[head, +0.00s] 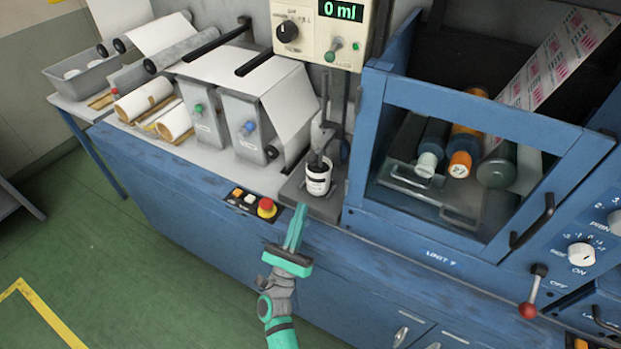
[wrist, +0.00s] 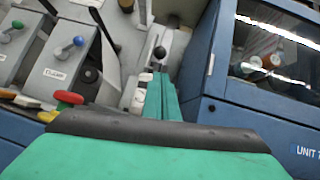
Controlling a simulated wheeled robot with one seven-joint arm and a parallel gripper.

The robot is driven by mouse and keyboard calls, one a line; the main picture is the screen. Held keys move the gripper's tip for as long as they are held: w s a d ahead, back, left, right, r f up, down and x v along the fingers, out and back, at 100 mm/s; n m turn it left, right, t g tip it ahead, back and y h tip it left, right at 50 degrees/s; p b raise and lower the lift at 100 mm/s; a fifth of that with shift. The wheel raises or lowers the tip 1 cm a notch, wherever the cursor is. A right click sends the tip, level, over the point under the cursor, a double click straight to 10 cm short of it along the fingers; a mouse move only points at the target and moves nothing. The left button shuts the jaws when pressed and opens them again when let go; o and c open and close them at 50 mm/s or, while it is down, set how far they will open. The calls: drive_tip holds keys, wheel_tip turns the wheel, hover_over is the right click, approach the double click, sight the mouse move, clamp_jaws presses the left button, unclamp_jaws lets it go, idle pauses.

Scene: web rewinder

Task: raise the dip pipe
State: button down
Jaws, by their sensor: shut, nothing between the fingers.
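The dip pipe (head: 324,110) appears to be the thin dark upright below the display box, above a white cup with a dark band (head: 318,182). I cannot tell how far its lower end reaches into the cup. My gripper (head: 298,212) is in front of the bench edge, below and left of the cup, touching nothing that I can see. Its green fingers (wrist: 160,85) are together and empty.
The display box (head: 325,30) reads 0 ml and has a black knob and a green toggle. A red button (head: 267,208) sits on the bench edge left of my gripper. The blue guard frame (head: 480,115) stands close on the right. Green floor is free at lower left.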

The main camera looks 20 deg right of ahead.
drive_tip(key=x, duration=1)
drive_tip(key=shift+r, duration=0.1)
idle(0.3)
